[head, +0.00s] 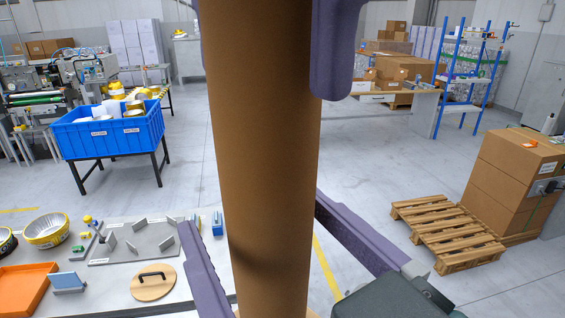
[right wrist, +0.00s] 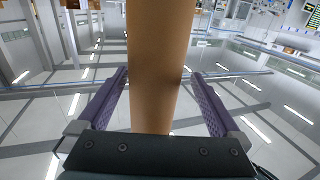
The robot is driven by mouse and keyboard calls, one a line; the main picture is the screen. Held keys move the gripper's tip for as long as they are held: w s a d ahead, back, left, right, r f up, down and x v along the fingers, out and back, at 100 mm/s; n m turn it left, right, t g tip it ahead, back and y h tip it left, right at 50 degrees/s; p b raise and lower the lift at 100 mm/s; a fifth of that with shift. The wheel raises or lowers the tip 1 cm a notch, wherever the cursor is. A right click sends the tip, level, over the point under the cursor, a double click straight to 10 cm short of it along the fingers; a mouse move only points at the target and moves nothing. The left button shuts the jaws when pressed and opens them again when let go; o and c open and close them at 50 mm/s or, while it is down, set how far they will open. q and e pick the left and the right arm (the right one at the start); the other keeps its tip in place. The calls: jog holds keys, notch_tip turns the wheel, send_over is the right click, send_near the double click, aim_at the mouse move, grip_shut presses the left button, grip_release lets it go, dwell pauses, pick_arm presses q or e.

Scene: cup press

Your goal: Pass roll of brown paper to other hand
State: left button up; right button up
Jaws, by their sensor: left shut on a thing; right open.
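The roll of brown paper (head: 262,150) stands nearly upright, close in front of the head camera. Its top runs out of the picture. My left gripper (head: 268,80) is shut on the roll at the top of the head view, one purple finger on each side. My right gripper (head: 254,213) is lower down and open, with its fingers on either side of the roll. The right wrist view shows the roll (right wrist: 154,60) between the open fingers of my right gripper (right wrist: 158,75), with gaps at both sides.
A work table (head: 110,302) at the lower left holds an orange tray (head: 25,288), a round wooden lid (head: 153,290) and a yellow-rimmed bowl (head: 46,232). A blue bin (head: 108,135) stands behind it. A wooden pallet (head: 445,230) and stacked cartons (head: 510,180) are at right.

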aim_at(244, 199)
jog(key=x, duration=0.3)
jog(key=shift+w+a, duration=0.2)
jog(key=shift+w, duration=0.15)
pick_arm(q)
jog(key=shift+d, duration=0.1)
pick_arm(e)
grip_shut()
dwell(0.5)
pick_arm(q)
jog(key=o, duration=1.1)
jog(key=shift+c, duration=0.2)
pick_arm(e)
jog(key=shift+r, duration=0.1)
pick_arm(q)
jog(key=shift+r, duration=0.1)
